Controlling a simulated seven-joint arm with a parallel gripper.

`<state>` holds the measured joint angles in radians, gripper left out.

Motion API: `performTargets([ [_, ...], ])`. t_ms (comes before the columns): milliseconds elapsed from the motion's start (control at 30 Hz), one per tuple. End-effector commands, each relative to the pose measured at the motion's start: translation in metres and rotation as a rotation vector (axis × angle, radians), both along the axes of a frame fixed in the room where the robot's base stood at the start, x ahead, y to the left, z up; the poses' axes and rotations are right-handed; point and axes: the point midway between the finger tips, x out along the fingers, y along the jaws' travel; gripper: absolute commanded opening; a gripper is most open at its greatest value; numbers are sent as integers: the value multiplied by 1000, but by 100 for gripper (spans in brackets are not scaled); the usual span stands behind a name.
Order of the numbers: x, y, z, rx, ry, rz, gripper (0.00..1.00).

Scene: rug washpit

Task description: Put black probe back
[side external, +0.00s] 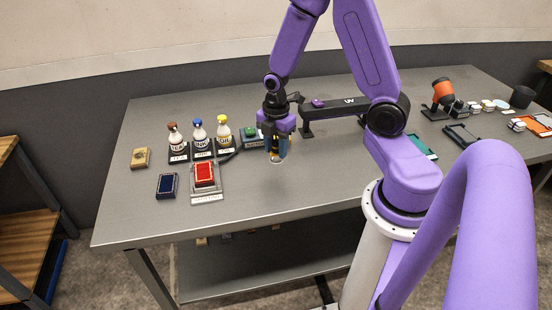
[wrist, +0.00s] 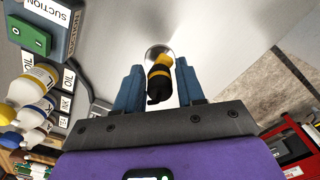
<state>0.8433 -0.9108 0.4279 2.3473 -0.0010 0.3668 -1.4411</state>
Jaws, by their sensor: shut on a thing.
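My gripper (side external: 279,153) points down over the middle of the grey table, to the right of the suction box. In the wrist view my gripper (wrist: 158,90) has its two blue fingers closed on the black probe (wrist: 158,85), which has a yellow band. A pale round disc (wrist: 157,52) shows at the probe's far end; it also shows below the fingers in the side view (side external: 277,161). I cannot tell whether it touches the table. The suction box (side external: 252,136) has a green switch (wrist: 30,38). No holder for the probe is clearly recognisable.
Three bottles (side external: 199,138) stand on labelled bases at left. A red pad (side external: 204,174) on a grey tray, a dark blue pad (side external: 167,185) and a tan block (side external: 140,158) lie nearby. A black rail (side external: 345,108) stands behind right. Table in front is clear.

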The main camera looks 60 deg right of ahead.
Motion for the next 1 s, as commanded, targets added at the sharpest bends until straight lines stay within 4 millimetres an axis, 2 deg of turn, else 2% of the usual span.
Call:
performTargets([
  [267,-1,0,-24,-1,4,0,8],
  [300,0,0,-28,0,3,0,0],
  [400,0,0,-36,0,1,0,0],
  [667,0,0,-39,0,-2,0,0],
  [700,0,0,-39,0,-1,0,28],
  [767,0,0,-39,0,-1,0,47],
  [800,0,0,-39,0,-1,0,60],
  [833,0,0,-39,0,-1,0,64],
  [1000,0,0,-39,0,-1,0,64],
])
